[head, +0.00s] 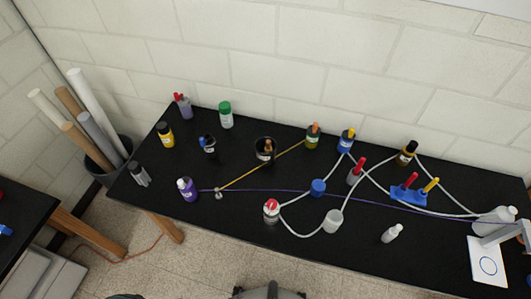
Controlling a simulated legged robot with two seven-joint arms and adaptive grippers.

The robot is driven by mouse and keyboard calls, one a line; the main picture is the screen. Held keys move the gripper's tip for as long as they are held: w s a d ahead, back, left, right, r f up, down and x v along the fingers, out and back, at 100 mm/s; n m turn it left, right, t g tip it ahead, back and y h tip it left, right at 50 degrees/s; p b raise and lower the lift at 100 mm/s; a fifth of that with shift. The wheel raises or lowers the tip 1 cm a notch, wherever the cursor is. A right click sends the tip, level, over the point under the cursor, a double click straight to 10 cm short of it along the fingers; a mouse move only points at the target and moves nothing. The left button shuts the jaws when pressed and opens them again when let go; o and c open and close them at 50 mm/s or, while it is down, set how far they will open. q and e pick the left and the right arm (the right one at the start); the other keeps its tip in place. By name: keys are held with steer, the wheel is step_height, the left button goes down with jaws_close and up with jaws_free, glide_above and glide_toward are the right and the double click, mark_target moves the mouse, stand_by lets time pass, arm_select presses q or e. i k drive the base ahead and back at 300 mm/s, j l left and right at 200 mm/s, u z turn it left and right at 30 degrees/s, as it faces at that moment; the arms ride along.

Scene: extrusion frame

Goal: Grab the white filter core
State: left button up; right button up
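No part is plainly marked as the white filter core. A small white bottle-shaped piece (391,233) stands alone near the front edge of the black table, right of centre. Long white tubes (97,110) also stand among brown and grey ones in a dark bin at the left, and I cannot tell which of these is the core. Neither gripper shows clearly in the head view. Only dark parts cut off by the bottom edge show, and I cannot make out fingers on them.
The black table (335,265) carries several small bottles, a blue block (408,196) and a white card (487,262). Pale hoses and a purple line cross its right half. The bin (107,178) stands on the floor beside its left end. Another dark table (22,218) is at far left.

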mark_target(393, 232)
steer(key=z, duration=1.6)
steer(key=u, duration=0.25)
steer(key=l+u, duration=0.85)
steer(key=i+l, duration=0.05)
